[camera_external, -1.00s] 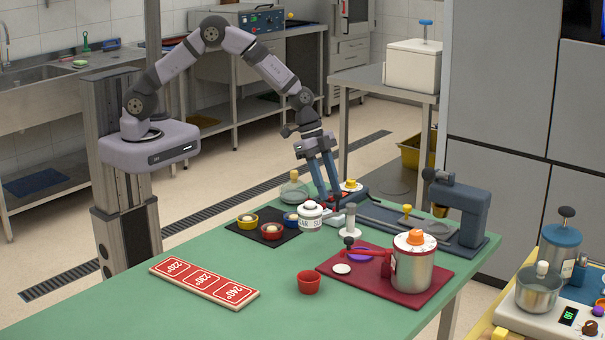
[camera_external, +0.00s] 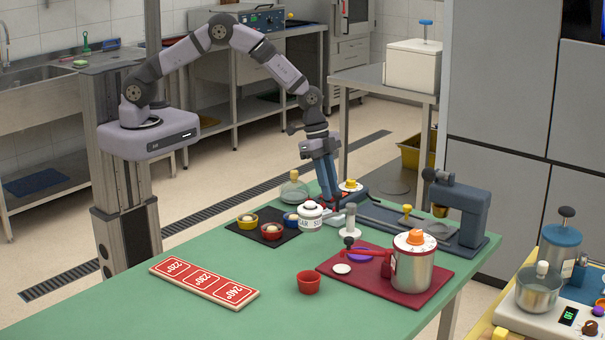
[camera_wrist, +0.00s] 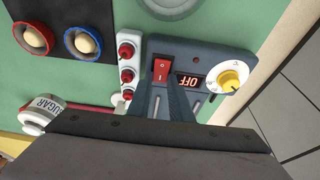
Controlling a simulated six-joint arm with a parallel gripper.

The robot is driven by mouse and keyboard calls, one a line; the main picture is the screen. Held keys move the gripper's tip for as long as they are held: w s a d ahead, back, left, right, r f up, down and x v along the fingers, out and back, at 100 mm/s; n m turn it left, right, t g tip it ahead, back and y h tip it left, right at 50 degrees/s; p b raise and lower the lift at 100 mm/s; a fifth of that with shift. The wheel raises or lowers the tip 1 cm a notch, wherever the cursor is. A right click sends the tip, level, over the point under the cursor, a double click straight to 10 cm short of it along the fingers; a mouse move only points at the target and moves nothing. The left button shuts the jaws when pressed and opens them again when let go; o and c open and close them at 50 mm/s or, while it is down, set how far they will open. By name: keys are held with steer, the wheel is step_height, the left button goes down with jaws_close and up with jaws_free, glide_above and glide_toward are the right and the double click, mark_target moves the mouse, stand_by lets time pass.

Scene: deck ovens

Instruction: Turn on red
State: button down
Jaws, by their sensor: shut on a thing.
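A red rocker switch (camera_wrist: 162,70) sits on a dark blue-grey control panel (camera_wrist: 215,62) in the wrist view. Beside it are a small display (camera_wrist: 188,81) reading OFF upside down and a yellow-centred dial (camera_wrist: 230,79). My gripper (camera_wrist: 166,88) is shut, with its fingertips at the near edge of the red switch; the fingers hide part of the panel. In the external view my gripper (camera_external: 331,203) reaches down at the far edge of the green table, and the switch is mostly hidden there.
A light strip with several red knobs (camera_wrist: 127,75) lies left of the panel. The sugar jar (camera_external: 310,216) and a dark tray of small bowls (camera_external: 249,232) stand close by. A red board with a metal pot (camera_external: 412,270) is nearer.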

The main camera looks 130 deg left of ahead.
steer(key=shift+w+g+p, duration=0.35)
steer(key=shift+g+p, duration=0.3)
steer(key=shift+g, duration=0.15)
steer(key=shift+w+f+g, duration=0.15)
steer(key=shift+g, duration=0.25)
steer(key=shift+g+b, duration=0.3)
steer(key=c, duration=1.6)
jaws_free()
steer(key=shift+r+b, duration=1.45)
steer(key=shift+r, duration=2.3)
